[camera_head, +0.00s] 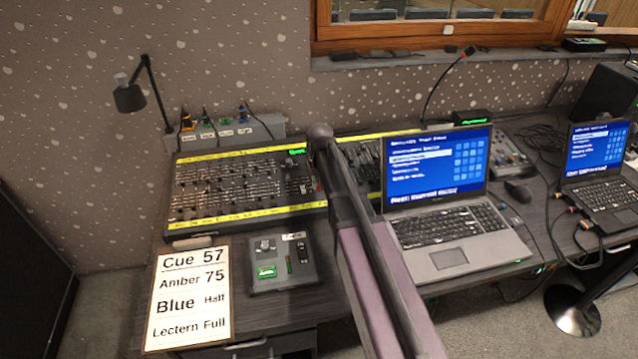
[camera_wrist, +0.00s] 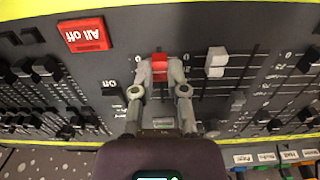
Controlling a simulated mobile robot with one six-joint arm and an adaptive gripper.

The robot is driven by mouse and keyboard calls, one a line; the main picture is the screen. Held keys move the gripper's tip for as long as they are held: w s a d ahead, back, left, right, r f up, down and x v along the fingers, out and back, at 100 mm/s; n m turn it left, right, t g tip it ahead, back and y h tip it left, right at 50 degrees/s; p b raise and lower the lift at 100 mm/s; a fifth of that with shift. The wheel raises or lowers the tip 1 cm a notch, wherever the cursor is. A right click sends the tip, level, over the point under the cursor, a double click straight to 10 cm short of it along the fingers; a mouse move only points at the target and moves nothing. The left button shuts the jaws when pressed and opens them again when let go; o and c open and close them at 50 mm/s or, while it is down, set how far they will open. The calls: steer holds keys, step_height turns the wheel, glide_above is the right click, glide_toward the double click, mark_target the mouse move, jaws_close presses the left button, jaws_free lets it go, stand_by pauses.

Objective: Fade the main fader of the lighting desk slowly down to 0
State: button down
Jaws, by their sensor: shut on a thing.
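The main fader is a red cap (camera_wrist: 160,64) in a slot of the dark lighting desk (camera_head: 240,207), seen upside down in the wrist view. My gripper (camera_wrist: 160,75) is shut on the red cap, one finger on each side. The cap sits near the upper end of its slot in that picture, close to a 0 mark. The exact scale reading cannot be made out. In the head view my arm covers part of the desk, and I cannot pick out the gripper or the cap clearly.
A red All off button (camera_wrist: 84,34) and a white fader cap (camera_wrist: 216,60) flank the red cap. A cue sheet (camera_head: 190,300) and a small control box (camera_head: 282,262) lie before the desk. A laptop (camera_head: 437,200) stands right, a lamp (camera_head: 130,97) left.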

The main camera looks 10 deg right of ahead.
steer(key=shift+s, duration=0.2)
stand_by(0.6)
steer(key=c, duration=0.9)
jaws_free()
steer(key=shift+r+p, duration=3)
steer(key=shift+p, duration=0.05)
